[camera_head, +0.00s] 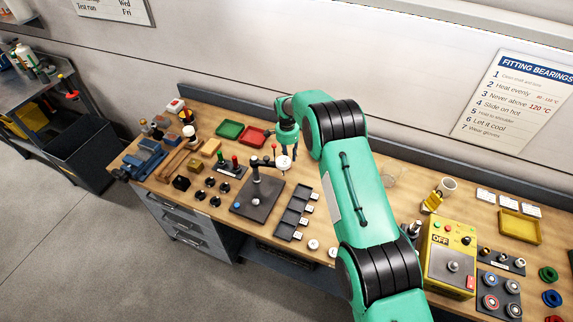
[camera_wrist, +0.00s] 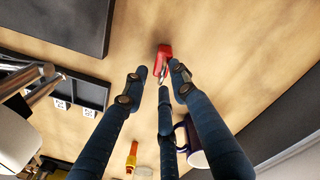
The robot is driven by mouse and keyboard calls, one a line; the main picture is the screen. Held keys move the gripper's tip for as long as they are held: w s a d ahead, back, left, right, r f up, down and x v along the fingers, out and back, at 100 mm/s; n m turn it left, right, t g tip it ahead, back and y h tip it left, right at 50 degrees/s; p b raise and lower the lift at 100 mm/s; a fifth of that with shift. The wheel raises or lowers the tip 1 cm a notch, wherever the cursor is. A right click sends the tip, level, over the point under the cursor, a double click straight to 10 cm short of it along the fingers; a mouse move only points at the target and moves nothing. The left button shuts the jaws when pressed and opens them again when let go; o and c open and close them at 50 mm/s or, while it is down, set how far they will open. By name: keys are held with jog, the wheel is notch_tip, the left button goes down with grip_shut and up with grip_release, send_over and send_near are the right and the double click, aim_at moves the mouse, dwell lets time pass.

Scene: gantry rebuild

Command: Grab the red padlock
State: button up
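The red padlock (camera_wrist: 163,55) lies on the wooden bench top in the wrist view, its metal shackle toward my gripper. My gripper (camera_wrist: 157,76) has three dark fingers spread apart, with nothing between them that I can see held. The fingertips appear just short of the padlock, around its shackle end; the height gap is hard to tell. In the head view my gripper (camera_head: 287,146) hangs over the back of the bench, behind the dial gauge stand. I cannot make out the padlock there; my gripper and arm may hide it.
The dial gauge stand (camera_head: 257,189) stands near my gripper on a dark plate. A compartment tray (camera_head: 286,224) lies to its right. A red tray (camera_head: 251,136) and a green tray (camera_head: 229,130) lie left. A dark mug (camera_wrist: 181,134) shows beneath the fingers.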

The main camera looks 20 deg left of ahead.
jog(key=shift+c, duration=0.3)
grip_shut()
jog(key=shift+r, duration=0.1)
dwell(0.4)
notch_tip(320, 180, up, 10)
jog(key=b, duration=0.1)
jog(key=shift+b, duration=0.35)
dwell(0.6)
